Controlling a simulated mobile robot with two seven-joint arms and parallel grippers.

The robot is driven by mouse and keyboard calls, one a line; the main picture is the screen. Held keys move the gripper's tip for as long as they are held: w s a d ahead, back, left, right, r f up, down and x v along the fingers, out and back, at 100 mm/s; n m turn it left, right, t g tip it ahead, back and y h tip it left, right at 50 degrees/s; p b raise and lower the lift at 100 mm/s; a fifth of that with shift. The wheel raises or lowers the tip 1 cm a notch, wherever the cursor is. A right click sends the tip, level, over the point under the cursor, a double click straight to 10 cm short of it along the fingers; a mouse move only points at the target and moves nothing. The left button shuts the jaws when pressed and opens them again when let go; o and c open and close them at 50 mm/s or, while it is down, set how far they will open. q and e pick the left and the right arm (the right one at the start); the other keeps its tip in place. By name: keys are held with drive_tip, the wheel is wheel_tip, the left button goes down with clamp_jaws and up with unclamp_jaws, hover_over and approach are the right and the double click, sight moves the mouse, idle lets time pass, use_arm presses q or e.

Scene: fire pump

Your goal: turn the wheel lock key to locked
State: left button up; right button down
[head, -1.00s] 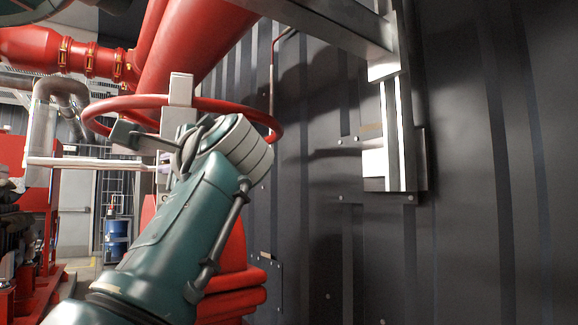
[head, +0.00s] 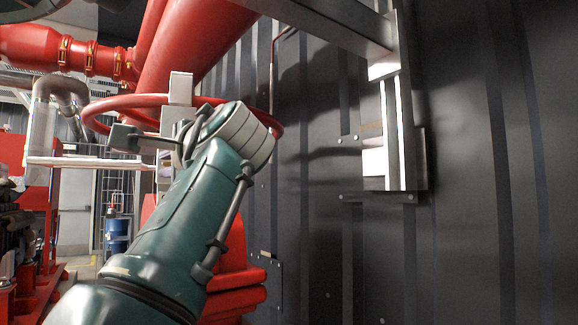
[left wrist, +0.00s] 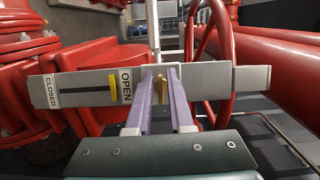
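The wheel lock is a grey plate (left wrist: 215,77) across the left wrist view, with CLOSED at its left end and OPEN near its middle. A yellow marker (left wrist: 113,88) sits in the slot at the OPEN end. The brass key (left wrist: 160,89) stands at the plate's middle. My left gripper (left wrist: 160,72) has its two purple fingers on either side of the key, apart, with small gaps showing. Contact is hard to judge. In the head view my left wrist hides the fingers and key; the red wheel (head: 128,101) shows around a pale upright post (head: 181,88). My right gripper is out of view.
A large red pipe (head: 190,45) rises behind the wheel, and a dark corrugated wall (head: 460,230) fills the right. A metal bracket (head: 392,120) is fixed on the wall. A blue drum (head: 117,238) stands far back.

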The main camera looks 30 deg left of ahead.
use_arm(q)
drive_tip(key=shift+o, duration=1.2)
drive_tip(key=shift+d, duration=0.1)
drive_tip(key=b+v, duration=0.3)
drive_tip(key=v, duration=0.6)
drive_tip(key=shift+s+d, duration=0.2)
drive_tip(key=shift+d, duration=0.1)
